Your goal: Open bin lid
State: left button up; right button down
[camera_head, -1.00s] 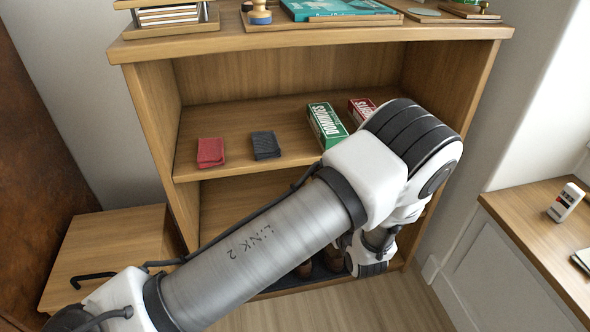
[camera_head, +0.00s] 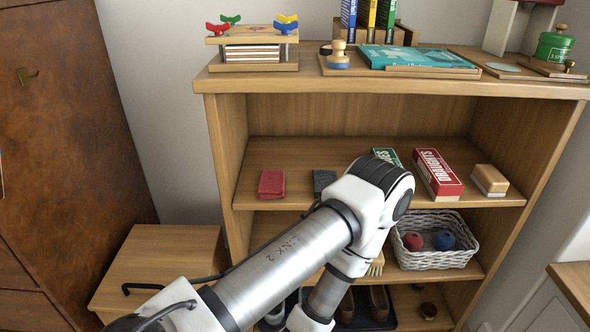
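A wooden bin (camera_head: 168,258) stands on the floor at the lower left, between the brown cabinet and the shelf unit. Its flat lid looks closed, and a black handle (camera_head: 141,287) shows at its front left. My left arm comes in from the bottom left, bends at an elbow in front of the shelves and goes down out of the picture. The arm covers the bin's front right part. Neither of my grippers is in view.
A brown cabinet (camera_head: 75,130) stands at the left. A side table (camera_head: 575,283) is at the lower right.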

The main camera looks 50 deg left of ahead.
aim_at(151, 257)
jog(key=u, duration=2.55)
